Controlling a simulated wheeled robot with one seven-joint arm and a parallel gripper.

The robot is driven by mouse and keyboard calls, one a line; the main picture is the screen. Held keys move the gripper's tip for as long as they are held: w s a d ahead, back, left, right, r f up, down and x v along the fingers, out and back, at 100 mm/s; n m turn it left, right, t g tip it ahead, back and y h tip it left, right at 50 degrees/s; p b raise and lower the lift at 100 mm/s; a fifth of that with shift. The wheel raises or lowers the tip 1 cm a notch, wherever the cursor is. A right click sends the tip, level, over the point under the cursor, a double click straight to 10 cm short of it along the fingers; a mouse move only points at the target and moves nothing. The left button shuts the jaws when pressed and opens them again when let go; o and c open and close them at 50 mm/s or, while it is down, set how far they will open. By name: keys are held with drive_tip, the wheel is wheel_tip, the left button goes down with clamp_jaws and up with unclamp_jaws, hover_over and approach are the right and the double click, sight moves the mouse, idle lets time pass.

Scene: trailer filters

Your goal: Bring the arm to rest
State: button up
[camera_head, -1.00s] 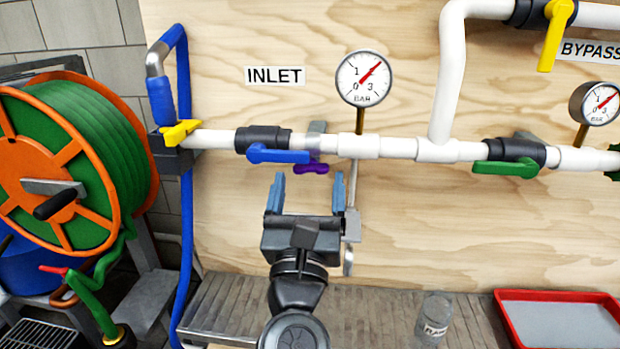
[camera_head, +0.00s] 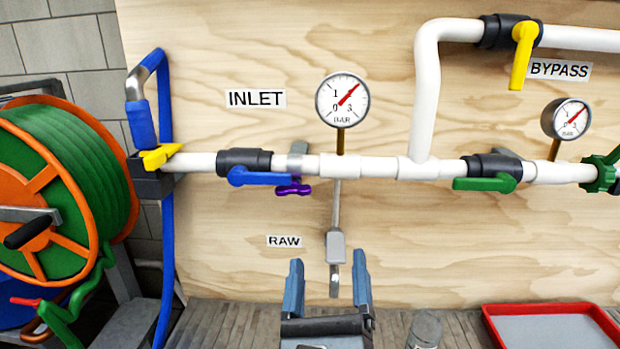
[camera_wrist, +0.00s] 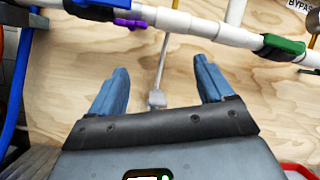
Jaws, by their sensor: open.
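My gripper (camera_head: 327,290) is open and empty, with its two blue fingers pointing up in front of the plywood board (camera_head: 420,235). It stands low in the head view, below the white pipe run (camera_head: 340,166). In the wrist view, my gripper (camera_wrist: 163,92) shows its fingers spread apart, with the grey drain spout (camera_wrist: 157,97) appearing between them behind. The same grey drain spout (camera_head: 335,246) hangs down from the pipe in the head view. I cannot tell the depth gap between fingers and spout. The rest of my arm is mostly out of view below.
A blue-handled valve (camera_head: 262,177), a purple tap (camera_head: 293,189) and a green-handled valve (camera_head: 484,183) sit on the pipe. A hose reel (camera_head: 70,150) stands at left. A glass jar (camera_head: 425,330) and a red tray (camera_head: 487,318) are at lower right. The board's middle right is clear.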

drive_tip(key=s+d+f+n+g+y, duration=0.1)
drive_tip(key=s+d+f+n, duration=0.3)
drive_tip(key=s+d+n, duration=0.35)
drive_tip(key=s+d+f+n+y, duration=0.1)
drive_tip(key=s+d+f+n, duration=0.3)
drive_tip(key=s+d+n, duration=0.35)
drive_tip(key=s+d+n+g+p, duration=0.1)
drive_tip(key=s+d+n+g, duration=0.1)
drive_tip(key=s+n, duration=0.6)
drive_tip(key=s+d+f+n+g+h+p, duration=0.1)
drive_tip(key=s+d+n+g, duration=0.2)
drive_tip(key=s, duration=1)
drive_tip(key=n+g, duration=0.2)
drive_tip(key=n, duration=0.3)
drive_tip(key=shift+s+d+n+h, duration=0.2)
drive_tip(key=shift+s+n+h, duration=0.1)
drive_tip(key=shift+n, duration=0.1)
